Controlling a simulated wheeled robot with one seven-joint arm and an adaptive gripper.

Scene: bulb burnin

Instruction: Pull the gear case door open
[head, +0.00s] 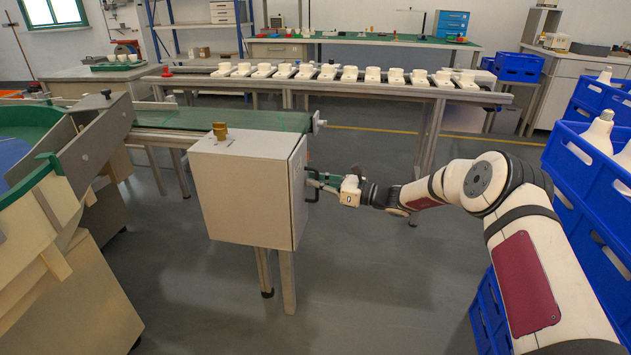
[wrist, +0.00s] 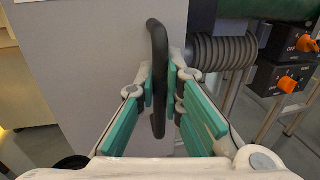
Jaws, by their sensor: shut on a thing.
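The gear case (head: 240,188) is a pale grey box on legs near the middle of the head view. Its door (head: 299,190) is the right-hand face, seen at a steep angle, and looks shut or nearly so. A black bar handle (wrist: 159,70) stands on the door, and it also shows in the head view (head: 312,171). My gripper (wrist: 160,88) has its green-padded fingers on both sides of the handle and is shut on it. In the head view my gripper (head: 318,181) reaches the door from the right.
A green conveyor (head: 225,121) runs behind the case. Blue crates (head: 585,155) with bulbs stack at the right. A bench (head: 390,84) with a row of white sockets stands behind. In the wrist view, orange-knobbed switches (wrist: 288,84) sit right of the door. Grey floor (head: 390,270) before the door is clear.

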